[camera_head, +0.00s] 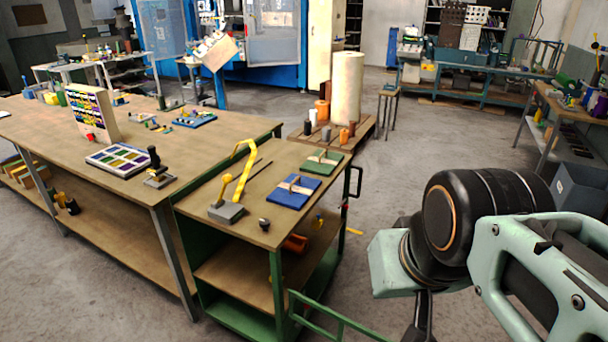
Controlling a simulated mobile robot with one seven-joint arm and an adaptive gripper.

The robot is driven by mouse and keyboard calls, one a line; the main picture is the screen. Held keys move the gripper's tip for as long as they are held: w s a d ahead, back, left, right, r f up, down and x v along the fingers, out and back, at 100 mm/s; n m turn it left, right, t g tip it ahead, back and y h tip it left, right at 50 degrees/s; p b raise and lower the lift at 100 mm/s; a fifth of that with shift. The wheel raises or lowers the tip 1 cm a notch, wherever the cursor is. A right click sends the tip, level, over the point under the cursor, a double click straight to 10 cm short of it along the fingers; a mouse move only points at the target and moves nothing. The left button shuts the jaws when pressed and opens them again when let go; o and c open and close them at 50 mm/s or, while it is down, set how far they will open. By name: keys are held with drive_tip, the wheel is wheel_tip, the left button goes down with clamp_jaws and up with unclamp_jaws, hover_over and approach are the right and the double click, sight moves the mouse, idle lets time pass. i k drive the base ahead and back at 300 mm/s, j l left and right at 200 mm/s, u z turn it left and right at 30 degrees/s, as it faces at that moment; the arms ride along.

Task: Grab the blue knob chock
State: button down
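I cannot tell for certain which thing is the blue knob chock. A flat blue piece (293,193) with a light wooden bar on top lies on the green cart's wooden top (252,238). Another blue flat piece (194,119) with small parts on it lies on the long workbench at the back. My arm comes in from the right, well right of the cart. A dark part of my gripper (421,315) shows at the bottom edge. Its fingertips are not clearly visible, so its opening and contents cannot be told.
A green flat piece (322,162), a grey block with a yellow lever (227,211) and a small black knob (264,224) share the cart top. The long workbench (60,130) adjoins the cart on the left. Open floor (385,185) lies right of the cart.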

sight(317, 223)
drive_tip(key=z, duration=0.55)
drive_tip(key=i+l+z, duration=0.2)
drive_tip(key=l, duration=0.25)
drive_tip(key=i+l+z, duration=0.2)
drive_tip(key=l, duration=0.25)
drive_tip(key=i+l+z, duration=0.2)
drive_tip(key=l, duration=0.25)
drive_tip(key=i+l+z, duration=0.15)
drive_tip(key=i, duration=0.3)
drive_tip(key=i+l+z, duration=0.15)
drive_tip(key=i, duration=0.3)
drive_tip(key=i+u, duration=0.35)
drive_tip(key=u, duration=0.15)
drive_tip(key=i+l+u, duration=0.15)
drive_tip(key=i+u, duration=0.3)
drive_tip(key=i+j+u, duration=0.1)
drive_tip(key=u, duration=0.25)
drive_tip(key=i+u, duration=0.5)
drive_tip(key=u, duration=0.2)
drive_tip(key=i+u, duration=0.75)
